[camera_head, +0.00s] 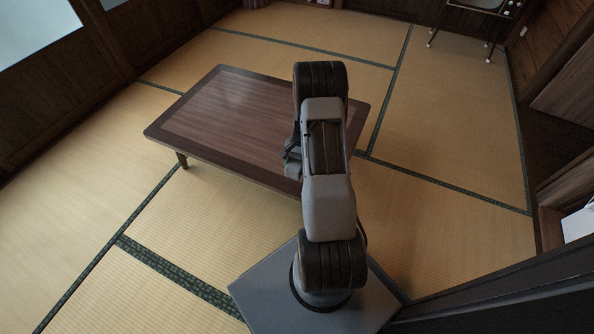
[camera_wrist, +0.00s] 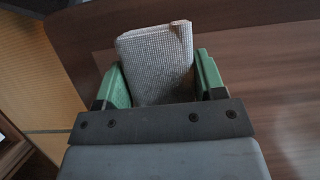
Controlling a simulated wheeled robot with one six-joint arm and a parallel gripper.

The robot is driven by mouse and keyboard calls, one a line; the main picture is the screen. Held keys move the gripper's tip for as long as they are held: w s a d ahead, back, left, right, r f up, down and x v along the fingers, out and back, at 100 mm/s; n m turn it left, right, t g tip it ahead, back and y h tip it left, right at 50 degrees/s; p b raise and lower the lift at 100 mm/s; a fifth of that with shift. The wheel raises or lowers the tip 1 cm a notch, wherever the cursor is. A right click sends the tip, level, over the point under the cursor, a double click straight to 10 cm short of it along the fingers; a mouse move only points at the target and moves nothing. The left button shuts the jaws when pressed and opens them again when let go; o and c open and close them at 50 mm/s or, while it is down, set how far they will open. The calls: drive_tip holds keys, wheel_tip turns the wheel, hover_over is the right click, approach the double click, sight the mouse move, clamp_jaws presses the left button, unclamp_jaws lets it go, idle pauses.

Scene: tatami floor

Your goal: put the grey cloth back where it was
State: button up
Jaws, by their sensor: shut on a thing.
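The grey cloth (camera_wrist: 158,62) shows in the wrist view as a folded, textured, light grey piece with a small brownish patch at its top right corner. My gripper (camera_wrist: 158,82) has its green fingers on either side of the cloth and is shut on it. Behind the cloth is the brown wooden table top (camera_wrist: 265,70); I cannot tell whether the cloth touches it. In the head view the low table (camera_head: 215,110) stands in front of my arm. My arm hides the table's right part, and the cloth is not visible there.
Tatami floor (camera_head: 440,120) with dark green borders lies open around the table, left and right. A set on thin legs (camera_head: 480,8) stands at the far back right. Dark wooden walls (camera_head: 50,90) are at the left, and a dark wooden edge (camera_head: 500,300) is close at the lower right.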

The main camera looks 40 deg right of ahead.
drive_tip(key=shift+w+d+f+b, duration=0.15)
drive_tip(key=shift+w+f+b, duration=0.15)
drive_tip(key=shift+f, duration=0.25)
drive_tip(key=shift+s+f+b, duration=0.1)
drive_tip(key=shift+f+b, duration=0.3)
drive_tip(key=shift+f, duration=0.85)
drive_tip(key=shift+f, duration=0.15)
drive_tip(key=o, duration=0.9)
